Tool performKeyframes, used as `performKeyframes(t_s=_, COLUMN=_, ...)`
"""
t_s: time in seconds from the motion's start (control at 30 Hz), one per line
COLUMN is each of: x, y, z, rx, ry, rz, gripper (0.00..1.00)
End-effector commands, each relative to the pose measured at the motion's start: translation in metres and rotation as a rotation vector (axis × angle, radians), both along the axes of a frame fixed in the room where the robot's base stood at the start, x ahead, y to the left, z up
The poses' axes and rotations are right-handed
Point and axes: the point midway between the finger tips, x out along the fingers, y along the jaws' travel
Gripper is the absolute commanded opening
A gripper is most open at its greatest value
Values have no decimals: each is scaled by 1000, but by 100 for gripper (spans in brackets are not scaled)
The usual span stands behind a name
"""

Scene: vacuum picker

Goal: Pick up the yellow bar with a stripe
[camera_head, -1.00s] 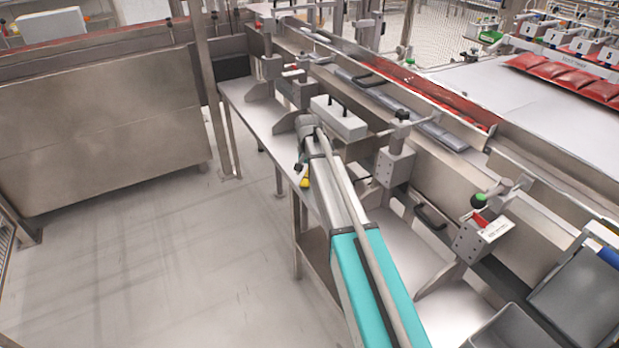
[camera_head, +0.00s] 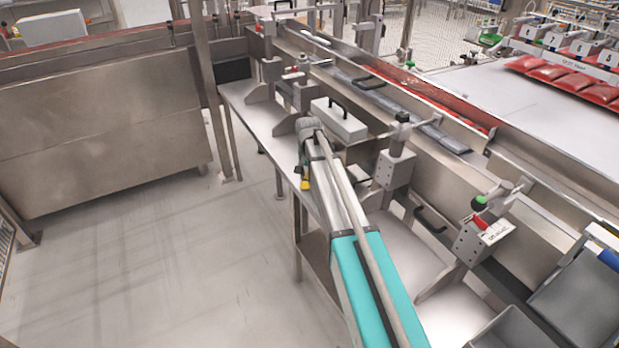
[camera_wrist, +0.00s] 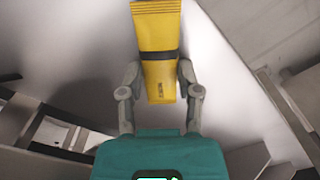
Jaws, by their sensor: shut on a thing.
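The yellow bar (camera_wrist: 157,28) with a dark stripe across it shows in the wrist view, at the top middle, lying lengthwise away from my palm. My gripper (camera_wrist: 157,76) is shut on it, with one finger on each side near the stripe. In the head view only a small yellow part of the bar (camera_head: 305,185) shows beside my arm, at the shelf's left edge. The rest of the bar and my fingers are hidden there by my arm.
A narrow steel shelf (camera_head: 244,112) runs beside the conveyor. Grey bins (camera_head: 578,292) are at lower right. The floor (camera_head: 140,260) at left is clear.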

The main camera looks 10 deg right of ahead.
Motion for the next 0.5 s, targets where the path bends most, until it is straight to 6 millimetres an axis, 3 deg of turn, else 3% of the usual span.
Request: performKeyframes(t_s=0.5, x=0, y=0, z=22, rx=0, ry=0, rz=0, gripper=0)
